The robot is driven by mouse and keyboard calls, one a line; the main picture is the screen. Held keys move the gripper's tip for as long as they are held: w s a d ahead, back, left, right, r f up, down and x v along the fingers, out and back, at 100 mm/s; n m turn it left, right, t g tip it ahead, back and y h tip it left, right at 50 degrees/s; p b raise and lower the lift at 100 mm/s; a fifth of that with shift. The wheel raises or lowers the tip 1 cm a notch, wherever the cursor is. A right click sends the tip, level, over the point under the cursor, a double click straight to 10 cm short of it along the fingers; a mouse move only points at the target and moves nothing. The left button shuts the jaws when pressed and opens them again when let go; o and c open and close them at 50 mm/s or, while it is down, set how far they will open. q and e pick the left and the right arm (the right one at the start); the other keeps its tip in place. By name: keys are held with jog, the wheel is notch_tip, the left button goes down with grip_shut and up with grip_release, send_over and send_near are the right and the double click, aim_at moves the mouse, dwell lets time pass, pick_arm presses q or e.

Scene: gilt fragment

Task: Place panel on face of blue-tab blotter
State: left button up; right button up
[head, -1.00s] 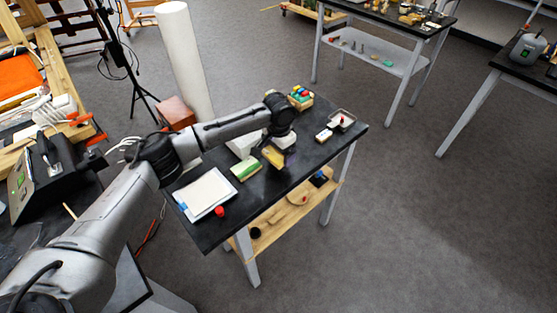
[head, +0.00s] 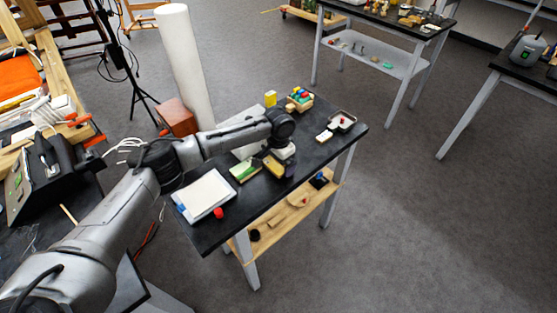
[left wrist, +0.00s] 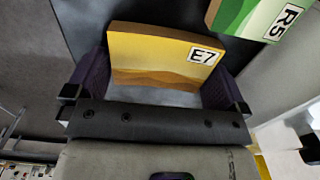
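The yellow panel marked E7 (left wrist: 150,60) sits between the purple fingers of my left gripper (left wrist: 157,90) in the left wrist view. The fingers touch its two sides. In the head view the yellow panel (head: 273,167) hangs below my left gripper (head: 282,158), over the middle of the black table. The blotter (head: 204,194) is a white sheet at the table's near left end, with a blue tab (head: 181,207) at its left edge. Its face is bare. The panel is apart from it, to its right. My right gripper is out of view.
A green panel (head: 244,169), marked R5 in the left wrist view (left wrist: 255,15), lies between the blotter and the yellow panel. A red round piece (head: 218,213) is by the blotter's right corner. A yellow block (head: 270,98) and a small tray (head: 343,121) are farther back.

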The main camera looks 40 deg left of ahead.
pick_arm(q)
jog(key=shift+r, duration=0.4)
notch_tip(320, 180, up, 12)
jog(key=p, duration=0.3)
jog(key=shift+f, duration=0.25)
jog(key=f+b, duration=0.1)
jog(key=f, duration=0.1)
jog(key=w+f+b, duration=0.1)
jog(key=f, duration=0.1)
jog(key=f+b, duration=0.1)
jog(key=f, duration=0.2)
jog(key=shift+w, duration=0.3)
jog(key=shift+s+f+b, duration=0.15)
jog(key=shift+f+b, duration=0.5)
jog(key=shift+f, duration=0.7)
jog(key=shift+s+f+b, duration=0.1)
jog(key=shift+f+b, duration=0.5)
jog(key=shift+f, duration=0.75)
jog(key=c, duration=0.7)
